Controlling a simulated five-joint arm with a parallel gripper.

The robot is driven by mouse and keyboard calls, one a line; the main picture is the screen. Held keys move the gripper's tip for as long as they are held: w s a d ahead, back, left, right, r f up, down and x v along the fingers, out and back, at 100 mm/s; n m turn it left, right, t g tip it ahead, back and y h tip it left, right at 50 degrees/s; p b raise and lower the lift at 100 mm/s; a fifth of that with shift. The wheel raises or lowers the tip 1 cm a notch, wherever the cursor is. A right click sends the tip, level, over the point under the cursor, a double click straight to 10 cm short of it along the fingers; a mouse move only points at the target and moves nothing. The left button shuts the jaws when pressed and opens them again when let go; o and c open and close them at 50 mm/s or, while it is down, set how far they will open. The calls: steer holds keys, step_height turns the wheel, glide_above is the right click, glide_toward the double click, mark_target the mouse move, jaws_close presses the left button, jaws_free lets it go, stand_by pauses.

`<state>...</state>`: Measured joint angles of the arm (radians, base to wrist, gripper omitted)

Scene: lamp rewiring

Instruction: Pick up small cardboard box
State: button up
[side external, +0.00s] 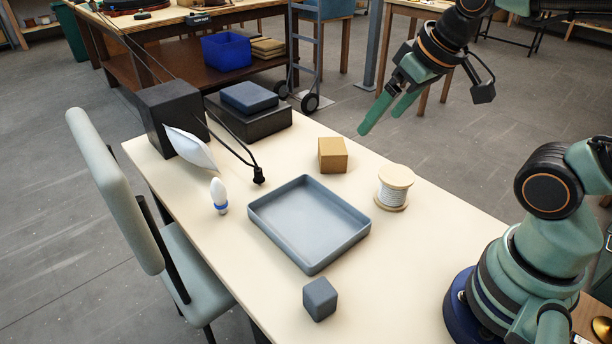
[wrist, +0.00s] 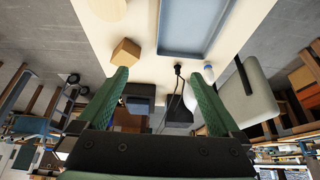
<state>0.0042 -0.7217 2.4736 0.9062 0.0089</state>
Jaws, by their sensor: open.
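The small cardboard box (side external: 332,155) is a tan cube on the pale table, behind the tray and left of the wire spool in the side view. In the wrist view the box (wrist: 126,52) is near the upper left, just beyond the left finger's tip. My gripper (side external: 377,117) is raised above the table's back edge, to the right of the box and apart from it. In the wrist view its green fingers (wrist: 163,90) are spread wide with nothing held between them.
A blue-grey tray (side external: 345,256) lies mid-table, with a wire spool (side external: 393,190) to its right. A grey cube (side external: 319,300), a bulb (side external: 219,196), a black plug (side external: 259,176), a white pouch (side external: 190,148) and dark boxes (side external: 262,125) stand around. A chair (side external: 115,185) is at left.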

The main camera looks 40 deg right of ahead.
steer(key=w+d+r+m+g, duration=0.2)
steer(key=w, duration=0.5)
steer(key=m+g, duration=0.4)
steer(key=m, duration=0.2)
glide_above(333, 146)
step_height(333, 146, down, 14)
steer(key=f, duration=0.5)
steer(key=shift+w+d+f, duration=0.2)
steer(key=shift+w+f, duration=0.1)
steer(key=shift+f, duration=0.05)
steer(key=shift+s+a+f, duration=0.1)
steer(key=shift+f, duration=1.25)
steer(key=shift+s+a+f, duration=0.1)
steer(key=shift+f, duration=1.25)
steer(key=c, duration=1.1)
steer(key=shift+r, duration=0.1)
